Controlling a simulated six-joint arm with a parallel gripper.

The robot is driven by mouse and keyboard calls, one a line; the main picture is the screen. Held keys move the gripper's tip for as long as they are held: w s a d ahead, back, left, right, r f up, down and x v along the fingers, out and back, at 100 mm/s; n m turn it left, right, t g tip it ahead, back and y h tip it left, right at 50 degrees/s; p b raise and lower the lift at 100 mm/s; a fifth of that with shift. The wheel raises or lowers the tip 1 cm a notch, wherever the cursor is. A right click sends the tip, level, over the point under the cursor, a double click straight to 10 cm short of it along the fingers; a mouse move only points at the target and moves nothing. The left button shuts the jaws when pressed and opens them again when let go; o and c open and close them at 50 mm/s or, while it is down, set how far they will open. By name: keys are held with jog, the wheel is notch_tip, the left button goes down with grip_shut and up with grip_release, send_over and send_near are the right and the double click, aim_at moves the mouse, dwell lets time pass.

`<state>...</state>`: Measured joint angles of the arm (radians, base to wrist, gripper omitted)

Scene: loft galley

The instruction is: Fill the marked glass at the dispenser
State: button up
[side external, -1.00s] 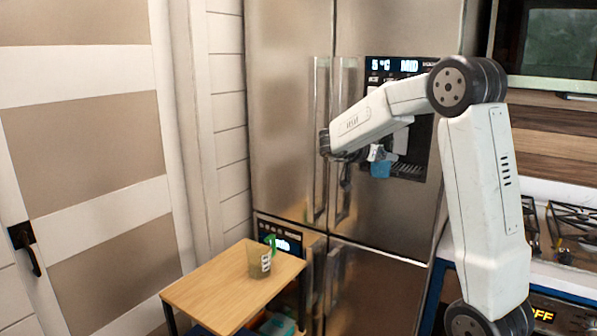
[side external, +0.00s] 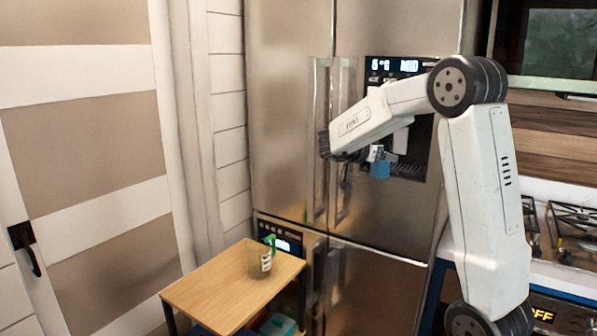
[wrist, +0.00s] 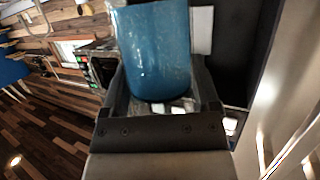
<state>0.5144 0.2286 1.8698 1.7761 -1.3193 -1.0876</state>
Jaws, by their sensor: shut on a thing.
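A blue glass (side external: 380,170) is in my gripper (side external: 376,154) at the recess of the dispenser (side external: 408,160) in the fridge door. In the wrist view the blue glass (wrist: 155,48) stands between the fingers of my gripper (wrist: 160,103), which are shut on it. Its inside and any water level are hidden. A second, clear glass (side external: 258,264) with a pale label and something green at its top stands on a small wooden table, well below and left of my gripper. No mark is clear on the blue glass.
The small wooden table (side external: 212,296) stands in front of the fridge at lower left, its top mostly bare. The long fridge handles (side external: 318,140) stick out left of the dispenser. A stove (side external: 566,232) is at the right.

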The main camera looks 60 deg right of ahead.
aim_at(402, 143)
jog(key=shift+d, duration=0.1)
jog(key=shift+d, duration=6.5)
jog(key=shift+d, duration=0.8)
jog(key=shift+a+r, duration=0.1)
jog(key=shift+a, duration=2.4)
jog(key=shift+a, duration=0.15)
jog(key=shift+a, duration=4.9)
